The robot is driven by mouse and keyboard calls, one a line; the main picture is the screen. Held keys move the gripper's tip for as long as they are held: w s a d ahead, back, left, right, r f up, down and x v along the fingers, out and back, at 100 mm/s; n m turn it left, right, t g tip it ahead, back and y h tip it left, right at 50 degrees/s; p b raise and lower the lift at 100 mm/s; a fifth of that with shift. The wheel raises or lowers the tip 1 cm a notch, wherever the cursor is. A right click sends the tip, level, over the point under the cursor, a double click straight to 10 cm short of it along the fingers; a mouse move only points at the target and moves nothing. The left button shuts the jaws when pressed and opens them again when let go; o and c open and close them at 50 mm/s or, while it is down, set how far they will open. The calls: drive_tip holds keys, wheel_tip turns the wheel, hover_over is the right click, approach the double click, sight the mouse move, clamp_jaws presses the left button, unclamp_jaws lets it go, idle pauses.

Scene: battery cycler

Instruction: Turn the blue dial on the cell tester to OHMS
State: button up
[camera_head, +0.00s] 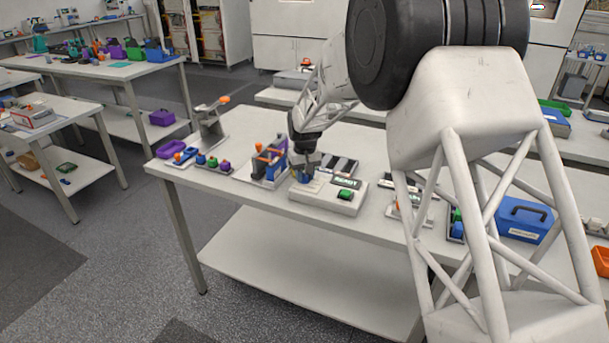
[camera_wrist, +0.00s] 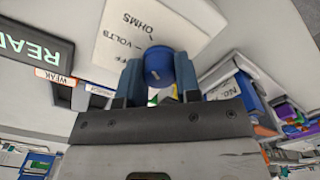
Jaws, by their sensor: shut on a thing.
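The cell tester (camera_head: 325,200) is a pale box on the bench with a green button and a small dark display on its right part. Its blue dial (camera_wrist: 158,66) sits between the two fingertips of my gripper (camera_wrist: 159,80) in the wrist view, and my gripper is shut on it. The tester's white face (camera_wrist: 125,45) carries the words OHMS, VOLTS and a partly readable OFF. A small pale mark shows on the dial, but I cannot tell which word it points at. In the head view my gripper (camera_head: 305,166) comes down onto the dial from above.
A rack with blue and orange items (camera_head: 268,162) stands close left of the tester. Grey slotted trays (camera_head: 338,166) lie behind it. A blue toolbox (camera_head: 524,219) is farther right. The bench front below the tester is clear.

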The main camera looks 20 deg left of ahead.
drive_tip(key=shift+m, duration=0.6)
drive_tip(key=o, duration=0.9)
drive_tip(key=shift+o, duration=0.2)
drive_tip(key=shift+r, duration=0.15)
drive_tip(key=shift+r, duration=3.8)
